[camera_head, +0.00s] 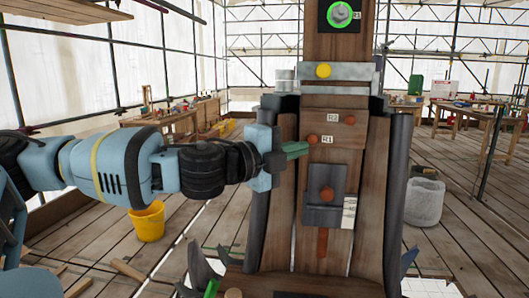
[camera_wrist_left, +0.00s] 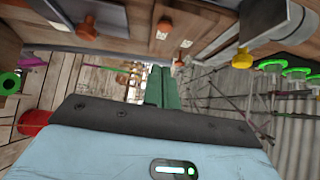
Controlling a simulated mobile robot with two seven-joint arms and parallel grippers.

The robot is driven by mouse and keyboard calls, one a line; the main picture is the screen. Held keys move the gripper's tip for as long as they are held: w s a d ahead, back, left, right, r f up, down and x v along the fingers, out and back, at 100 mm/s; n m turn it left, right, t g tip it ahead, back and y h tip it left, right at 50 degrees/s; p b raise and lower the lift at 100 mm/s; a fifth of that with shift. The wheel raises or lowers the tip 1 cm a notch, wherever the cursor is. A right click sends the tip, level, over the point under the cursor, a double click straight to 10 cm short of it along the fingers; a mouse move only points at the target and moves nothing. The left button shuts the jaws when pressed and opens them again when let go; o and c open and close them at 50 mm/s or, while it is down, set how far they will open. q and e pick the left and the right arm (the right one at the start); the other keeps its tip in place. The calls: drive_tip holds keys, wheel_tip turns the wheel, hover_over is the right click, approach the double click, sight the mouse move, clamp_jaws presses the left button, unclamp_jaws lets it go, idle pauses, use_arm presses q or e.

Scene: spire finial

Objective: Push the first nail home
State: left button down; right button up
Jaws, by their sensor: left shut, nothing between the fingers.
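A wooden spire post (camera_head: 330,165) stands upright with orange nail heads on its face. The nail marked R1 (camera_head: 312,139) stands out from the wood, and another marked R2 (camera_head: 350,119) is up and to its right. My left gripper (camera_head: 297,149) has green fingers, shut and empty, pointing right with their tips just left of and slightly below the R1 nail. I cannot tell whether they touch it. In the left wrist view the shut fingers (camera_wrist_left: 161,88) lie below an orange nail head (camera_wrist_left: 163,27). My right gripper is out of view.
A dark plate (camera_head: 313,214) with an orange knob is lower on the post. A metal band (camera_head: 350,72) with a yellow knob is above. Dark padded uprights flank the post. A yellow bucket (camera_head: 147,222) and a grey bin (camera_head: 424,203) stand on the plank floor.

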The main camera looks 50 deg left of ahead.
use_arm(q)
drive_tip(key=s+a+p, duration=0.1)
drive_tip(key=s+p, duration=0.2)
drive_tip(key=s, duration=0.4)
idle(0.7)
idle(0.6)
